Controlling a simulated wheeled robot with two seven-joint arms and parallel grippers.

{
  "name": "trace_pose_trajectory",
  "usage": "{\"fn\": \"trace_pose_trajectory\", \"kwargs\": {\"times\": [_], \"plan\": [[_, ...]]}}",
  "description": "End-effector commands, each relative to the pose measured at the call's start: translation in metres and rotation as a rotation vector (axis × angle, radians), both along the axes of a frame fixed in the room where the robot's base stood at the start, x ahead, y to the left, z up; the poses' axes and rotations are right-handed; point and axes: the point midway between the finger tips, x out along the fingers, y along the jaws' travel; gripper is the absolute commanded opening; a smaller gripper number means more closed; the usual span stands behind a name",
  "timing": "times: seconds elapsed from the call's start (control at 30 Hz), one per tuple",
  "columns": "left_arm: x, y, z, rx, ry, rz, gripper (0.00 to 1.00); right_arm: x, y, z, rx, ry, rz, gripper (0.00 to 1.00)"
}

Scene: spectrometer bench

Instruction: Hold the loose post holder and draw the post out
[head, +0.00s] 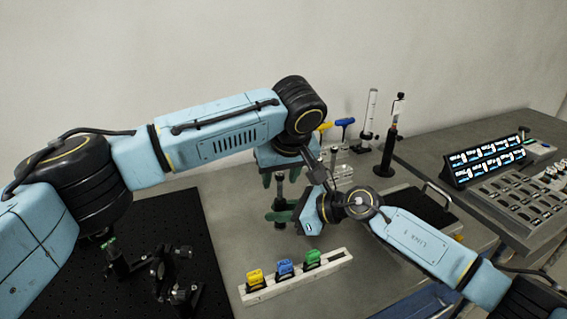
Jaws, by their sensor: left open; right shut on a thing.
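The loose post holder (280,224) is a dark upright cylinder on the grey bench, left of the centre. The thin post (279,187) stands upright out of its top. My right gripper (281,209) comes in from the right with green fingers shut on the holder. My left gripper (280,178) points down above it. Its green fingers are open, one on each side of the post's upper part. The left gripper body hides the top of the post, and the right fingers hide much of the holder.
A white rack (333,261) with yellow, blue and green clips lies in front. A black breadboard (208,225) with optics mounts is at left. Blue- and yellow-handled drivers (344,123) and another upright post assembly (389,150) stand behind. A tray of slots (520,205) is at right.

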Motion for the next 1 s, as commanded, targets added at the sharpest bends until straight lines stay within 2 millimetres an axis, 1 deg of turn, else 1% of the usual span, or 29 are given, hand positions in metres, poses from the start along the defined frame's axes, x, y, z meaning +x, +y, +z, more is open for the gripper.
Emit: {"fn": "trace_pose_trajectory", "kwargs": {"times": [0.13, 0.37, 0.4, 0.7, 0.73, 1.0], "plan": [[0.0026, 0.0014, -0.0065, 0.001, 0.0, 0.0, 0.43, -0.0001, 0.0001, -0.0001, 0.0, 0.0, 0.0, 0.0], [0.0029, 0.0014, -0.0072, 0.0, 0.0, 0.0, 0.43, -0.0001, 0.0001, -0.0001, 0.0, 0.0, 0.0, 0.0], [0.0029, 0.0014, -0.0072, 0.0, 0.0, 0.0, 0.41, -0.0001, 0.0001, -0.0001, 0.0, 0.0, 0.0, 0.0], [0.0028, 0.0013, -0.0069, 0.0, 0.0, 0.0, 0.02, -0.0001, 0.0001, -0.0001, 0.0, 0.0, 0.0, 0.0], [0.0028, 0.0014, -0.0069, 0.0, 0.0, 0.0, 0.0, -0.0001, 0.0001, -0.0001, 0.0, 0.0, 0.0, 0.0], [0.0029, 0.0011, -0.0041, -0.001, -0.001, 0.0, 0.0, -0.0001, 0.0001, -0.0001, 0.0, 0.0, 0.0, 0.0]]}}
